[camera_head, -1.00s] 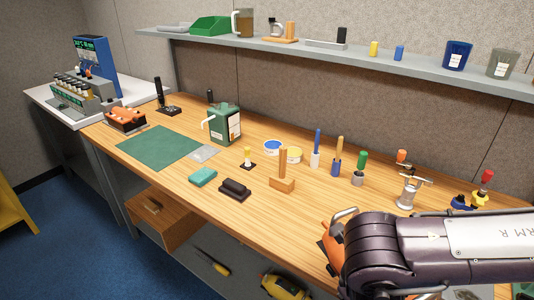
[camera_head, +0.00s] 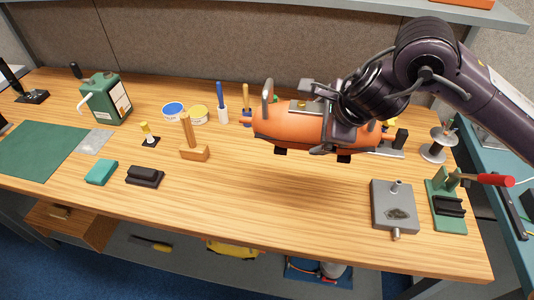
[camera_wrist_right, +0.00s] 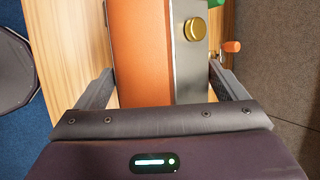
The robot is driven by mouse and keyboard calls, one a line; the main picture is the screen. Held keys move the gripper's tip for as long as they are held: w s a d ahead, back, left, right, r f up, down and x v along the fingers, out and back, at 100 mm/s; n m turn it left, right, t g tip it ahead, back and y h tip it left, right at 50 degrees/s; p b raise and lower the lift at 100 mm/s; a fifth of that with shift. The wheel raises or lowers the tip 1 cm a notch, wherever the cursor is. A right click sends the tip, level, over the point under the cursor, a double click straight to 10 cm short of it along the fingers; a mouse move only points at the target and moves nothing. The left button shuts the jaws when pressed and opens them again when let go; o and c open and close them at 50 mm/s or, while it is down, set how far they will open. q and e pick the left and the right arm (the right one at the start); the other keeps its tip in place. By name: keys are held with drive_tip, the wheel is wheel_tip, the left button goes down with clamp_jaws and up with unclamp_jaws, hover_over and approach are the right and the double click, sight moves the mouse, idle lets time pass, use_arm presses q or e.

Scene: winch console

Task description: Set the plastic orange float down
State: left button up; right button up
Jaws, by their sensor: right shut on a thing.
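The plastic orange float (camera_head: 278,124) is a fat orange cylinder with grey metal fittings, a handle on top and small dark feet below. It hangs roughly level above the wooden bench, and a soft shadow lies on the wood beneath it. My right gripper (camera_head: 325,128) is shut on it, coming from the upper right and covering part of its right half. In the right wrist view the float's orange side (camera_wrist_right: 140,50) and a grey strip with a brass knob (camera_wrist_right: 195,29) lie between the fingers. My left gripper is not in view.
The bench (camera_head: 265,215) is bare in front of the float. A grey metal block (camera_head: 393,207) and a green stand with a red handle (camera_head: 446,205) are to the right. A wooden block with an upright post (camera_head: 195,153) and a black block (camera_head: 145,176) are to the left.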

drive_tip(key=shift+s+f, duration=0.15)
drive_tip(key=shift+f+b, duration=2.9)
drive_tip(key=shift+f, duration=6.85)
drive_tip(key=o, duration=1.4)
drive_tip(key=shift+s+f, duration=0.1)
drive_tip(key=shift+f, duration=0.05)
drive_tip(key=shift+o, duration=0.2)
